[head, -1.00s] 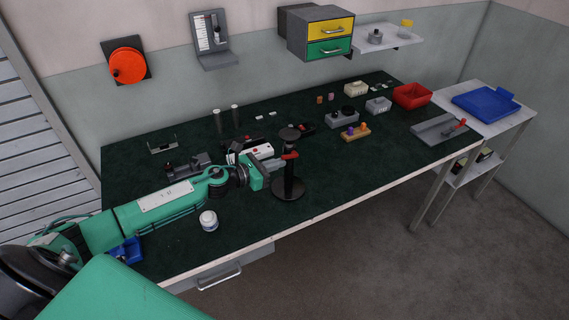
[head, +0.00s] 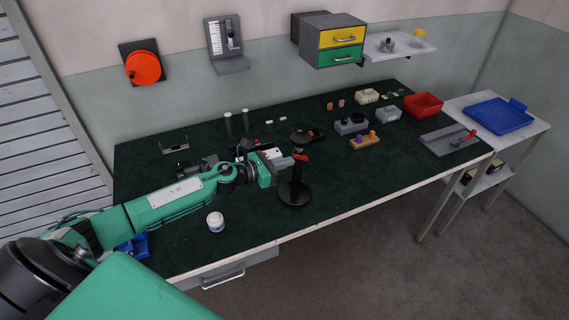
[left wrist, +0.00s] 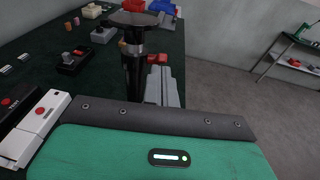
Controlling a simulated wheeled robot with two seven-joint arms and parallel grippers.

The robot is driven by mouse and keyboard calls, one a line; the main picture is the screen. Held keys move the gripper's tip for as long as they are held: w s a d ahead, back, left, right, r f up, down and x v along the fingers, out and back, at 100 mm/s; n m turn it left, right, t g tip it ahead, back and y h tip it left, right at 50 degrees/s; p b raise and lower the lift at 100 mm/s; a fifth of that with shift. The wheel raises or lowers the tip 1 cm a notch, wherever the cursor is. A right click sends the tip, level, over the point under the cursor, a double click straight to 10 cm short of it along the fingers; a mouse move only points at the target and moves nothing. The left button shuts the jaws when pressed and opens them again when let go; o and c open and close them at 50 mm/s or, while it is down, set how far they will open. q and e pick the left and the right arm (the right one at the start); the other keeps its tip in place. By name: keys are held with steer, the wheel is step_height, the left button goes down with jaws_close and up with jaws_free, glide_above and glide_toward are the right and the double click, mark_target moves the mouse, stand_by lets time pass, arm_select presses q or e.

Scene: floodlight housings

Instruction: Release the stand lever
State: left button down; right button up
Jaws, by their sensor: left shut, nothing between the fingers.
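The black stand (head: 294,192) has a round base, a post and a round top, and stands upright near the table's front edge. Its red lever (head: 301,158) sticks out to the right of the post, below the top. My left gripper (head: 287,163) is shut and empty, its fingertips at the post close to the lever; I cannot tell whether they touch. In the left wrist view the stand's post (left wrist: 134,72) rises just beyond the grey fingers (left wrist: 163,85), with a bit of the red lever (left wrist: 157,58) behind them. My right gripper is out of view.
A white jar (head: 216,222) stands left of the stand. A white box with a red button (left wrist: 40,122) lies close to my left gripper. An orange-and-wood block (head: 364,141), a red bin (head: 423,104) and a grey plate (head: 449,139) are further right. The front right tabletop is clear.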

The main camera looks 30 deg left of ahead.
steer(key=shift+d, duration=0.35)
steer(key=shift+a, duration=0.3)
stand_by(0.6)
